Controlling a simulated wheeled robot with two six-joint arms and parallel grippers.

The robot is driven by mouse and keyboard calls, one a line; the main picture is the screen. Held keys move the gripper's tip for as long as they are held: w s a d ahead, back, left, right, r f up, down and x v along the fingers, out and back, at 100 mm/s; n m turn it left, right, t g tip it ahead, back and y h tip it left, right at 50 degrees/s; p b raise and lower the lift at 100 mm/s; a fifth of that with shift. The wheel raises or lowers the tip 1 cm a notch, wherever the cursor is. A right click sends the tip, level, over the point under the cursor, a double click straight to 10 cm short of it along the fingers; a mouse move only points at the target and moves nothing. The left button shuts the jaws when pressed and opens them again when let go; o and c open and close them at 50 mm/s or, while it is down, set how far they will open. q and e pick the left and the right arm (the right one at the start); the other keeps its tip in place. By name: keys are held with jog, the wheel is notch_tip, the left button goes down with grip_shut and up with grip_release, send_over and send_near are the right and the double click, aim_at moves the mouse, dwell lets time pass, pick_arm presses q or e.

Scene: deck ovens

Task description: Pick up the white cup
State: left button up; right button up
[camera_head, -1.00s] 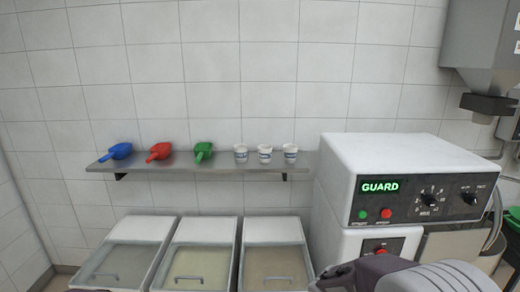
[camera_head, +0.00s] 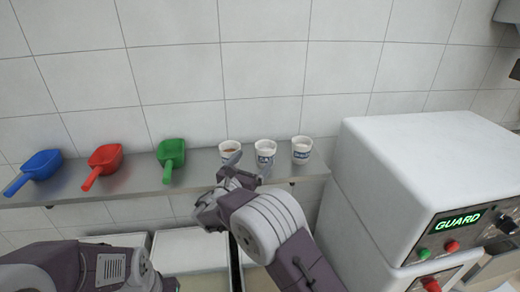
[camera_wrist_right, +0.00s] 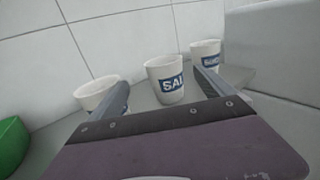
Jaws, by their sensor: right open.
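Three white cups with blue labels stand upright in a row on the wall shelf: a left cup (camera_head: 229,149), a middle cup (camera_head: 265,149) and a right cup (camera_head: 301,149). My right gripper (camera_head: 246,168) is open and empty at the shelf's front edge, just before the left and middle cups. In the right wrist view, the middle cup (camera_wrist_right: 166,80) shows between the two open fingers, a little beyond them. The left finger partly covers the left cup (camera_wrist_right: 97,93), and the right finger stands before the right cup (camera_wrist_right: 205,55). My left gripper is out of view.
On the grey shelf (camera_head: 130,190) lie a blue scoop (camera_head: 42,164), a red scoop (camera_head: 105,160) and a green scoop (camera_head: 171,155). A white machine marked GUARD (camera_head: 425,170) stands close to the right of the shelf. The tiled wall is right behind the cups.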

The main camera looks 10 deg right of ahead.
aim_at(261, 153)
jog(key=shift+d+r, duration=0.2)
jog(key=p+x, duration=0.1)
jog(key=x, duration=0.2)
jog(key=shift+w+d+f, duration=0.1)
jog(key=shift+w+d, duration=0.05)
jog(key=shift+d, duration=0.1)
jog(key=shift+w+d+p, duration=0.15)
jog(key=shift+w+p, duration=0.15)
jog(key=shift+w, duration=0.05)
jog(key=p+x, duration=0.2)
jog(key=x, duration=0.1)
jog(key=shift+w+d, duration=0.15)
jog(key=shift+d, duration=0.2)
jog(key=shift+w+d, duration=0.25)
jog(key=shift+w, duration=0.15)
jog(key=c, duration=1.3)
jog(key=shift+c, duration=0.7)
